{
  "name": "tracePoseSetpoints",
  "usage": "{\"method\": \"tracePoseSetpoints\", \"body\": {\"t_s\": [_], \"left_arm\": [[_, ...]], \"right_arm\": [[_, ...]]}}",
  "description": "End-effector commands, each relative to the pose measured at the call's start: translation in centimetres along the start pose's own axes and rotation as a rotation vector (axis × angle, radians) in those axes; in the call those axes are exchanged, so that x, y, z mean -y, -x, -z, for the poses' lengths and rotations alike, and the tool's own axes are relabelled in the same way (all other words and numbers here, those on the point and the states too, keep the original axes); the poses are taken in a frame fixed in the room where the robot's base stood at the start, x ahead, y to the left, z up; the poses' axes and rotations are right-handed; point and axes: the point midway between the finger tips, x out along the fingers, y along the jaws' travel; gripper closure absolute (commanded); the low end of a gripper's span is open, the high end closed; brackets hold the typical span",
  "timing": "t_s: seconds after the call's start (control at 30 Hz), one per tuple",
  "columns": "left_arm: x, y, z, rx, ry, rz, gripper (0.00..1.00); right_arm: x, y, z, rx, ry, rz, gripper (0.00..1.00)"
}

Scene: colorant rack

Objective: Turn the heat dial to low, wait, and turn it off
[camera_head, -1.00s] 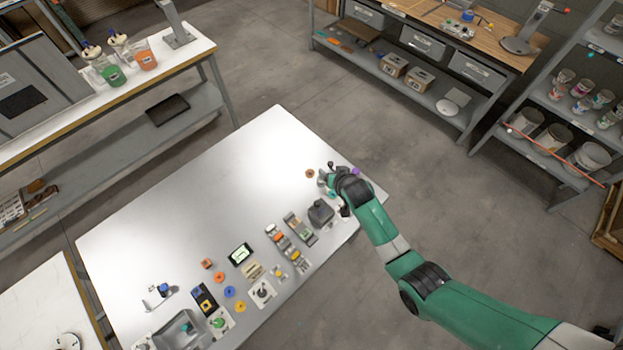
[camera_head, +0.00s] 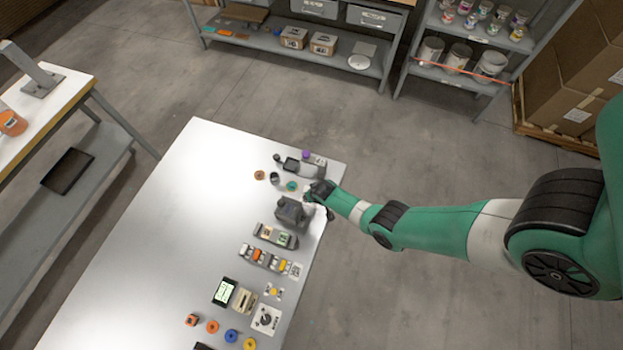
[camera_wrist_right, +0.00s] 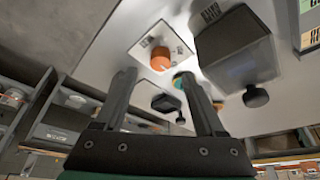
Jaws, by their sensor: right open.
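My right gripper (camera_head: 313,196) is over the table's right edge, beside a dark grey box (camera_head: 290,212). In the right wrist view its two fingers (camera_wrist_right: 160,85) are apart, with nothing held between them. Beyond the fingertips a round orange knob (camera_wrist_right: 161,60) sits on a white square plate (camera_wrist_right: 176,38); the head view hides it under the gripper, and I cannot read a label to tell whether it is the heat dial. A black knob on a white plate (camera_head: 266,318) stands lower on the table. My left gripper is not in view.
The dark box, with a black knob, also shows close to the right finger in the wrist view (camera_wrist_right: 235,50). Switch blocks (camera_head: 265,258), a display (camera_head: 223,291) and coloured discs (camera_head: 231,336) line the table's right side. The table's left part (camera_head: 175,220) is clear.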

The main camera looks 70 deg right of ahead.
Motion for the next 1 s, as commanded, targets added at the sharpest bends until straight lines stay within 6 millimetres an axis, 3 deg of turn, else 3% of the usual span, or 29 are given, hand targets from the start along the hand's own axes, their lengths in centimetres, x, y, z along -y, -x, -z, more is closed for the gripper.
{"method": "tracePoseSetpoints", "body": {"t_s": [0.03, 0.2, 0.67, 1.0], "left_arm": [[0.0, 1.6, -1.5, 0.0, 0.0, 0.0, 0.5], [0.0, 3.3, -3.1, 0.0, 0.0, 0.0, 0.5], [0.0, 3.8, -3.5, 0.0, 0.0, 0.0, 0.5], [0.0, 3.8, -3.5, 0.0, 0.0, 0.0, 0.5]], "right_arm": [[0.0, -2.2, -0.3, -0.001, -0.001, 0.0, 0.28], [0.0, -4.8, -0.2, -0.001, 0.0, 0.0, 0.28], [0.0, -5.6, 0.0, -0.001, 0.001, 0.0, 0.3], [0.0, -5.6, 0.0, -0.001, 0.001, 0.0, 0.91]]}}
